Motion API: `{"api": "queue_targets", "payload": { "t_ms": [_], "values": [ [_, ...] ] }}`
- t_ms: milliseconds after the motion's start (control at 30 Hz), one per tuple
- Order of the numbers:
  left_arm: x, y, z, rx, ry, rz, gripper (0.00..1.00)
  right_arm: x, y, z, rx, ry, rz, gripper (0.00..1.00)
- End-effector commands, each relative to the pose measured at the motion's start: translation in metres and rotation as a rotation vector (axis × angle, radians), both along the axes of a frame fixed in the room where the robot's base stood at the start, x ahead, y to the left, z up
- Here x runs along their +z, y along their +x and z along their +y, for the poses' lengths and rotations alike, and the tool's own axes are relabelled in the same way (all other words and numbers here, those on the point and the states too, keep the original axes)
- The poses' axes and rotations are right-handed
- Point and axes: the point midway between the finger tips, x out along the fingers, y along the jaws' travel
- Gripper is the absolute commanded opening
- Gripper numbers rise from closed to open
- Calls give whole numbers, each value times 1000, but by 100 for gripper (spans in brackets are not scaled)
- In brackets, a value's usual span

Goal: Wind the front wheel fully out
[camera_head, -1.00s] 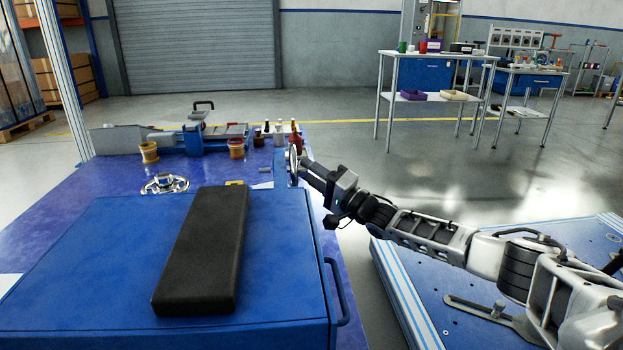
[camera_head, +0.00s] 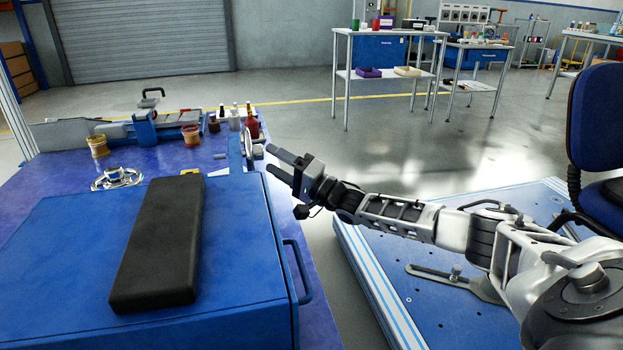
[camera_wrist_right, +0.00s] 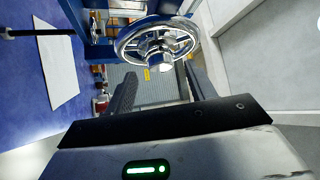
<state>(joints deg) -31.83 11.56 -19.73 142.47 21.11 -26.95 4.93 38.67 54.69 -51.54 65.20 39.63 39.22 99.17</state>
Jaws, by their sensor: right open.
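A silver handwheel (camera_head: 249,142) stands nearly edge-on at the right side of the blue machine on the blue table. In the right wrist view the same spoked wheel (camera_wrist_right: 158,42) faces the camera, with a bright hub at its middle. My right gripper (camera_head: 270,158) is open and empty, just right of this wheel, with its fingers pointing toward it and a small gap apparent. A second silver handwheel (camera_head: 118,178) lies face-up on the table, left of the black pad. My left gripper is not in view.
A blue cabinet (camera_head: 65,255) carries a long black pad (camera_head: 160,245) and has a side handle (camera_head: 298,270). Small pots and bottles (camera_head: 252,122) stand near the wheel. A blue chair (camera_head: 597,120) is at right. The floor beyond my arm is open.

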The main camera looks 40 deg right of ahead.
Motion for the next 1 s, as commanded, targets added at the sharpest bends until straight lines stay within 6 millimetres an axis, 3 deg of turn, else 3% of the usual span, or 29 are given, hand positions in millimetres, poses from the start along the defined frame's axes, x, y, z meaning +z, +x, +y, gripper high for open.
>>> {"api": "queue_targets", "payload": {
  "t_ms": [100,300,500,700,1000],
  "values": [
    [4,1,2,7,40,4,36,-8,-27,-12,-1,-2,8,55],
    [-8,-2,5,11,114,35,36,-23,-70,-29,-1,-1,7,55],
    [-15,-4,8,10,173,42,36,-35,-101,-42,-1,0,3,55],
    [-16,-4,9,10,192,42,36,-40,-115,-47,0,0,1,55],
    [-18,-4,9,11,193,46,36,-41,-116,-48,0,0,0,55]
  ]
}}
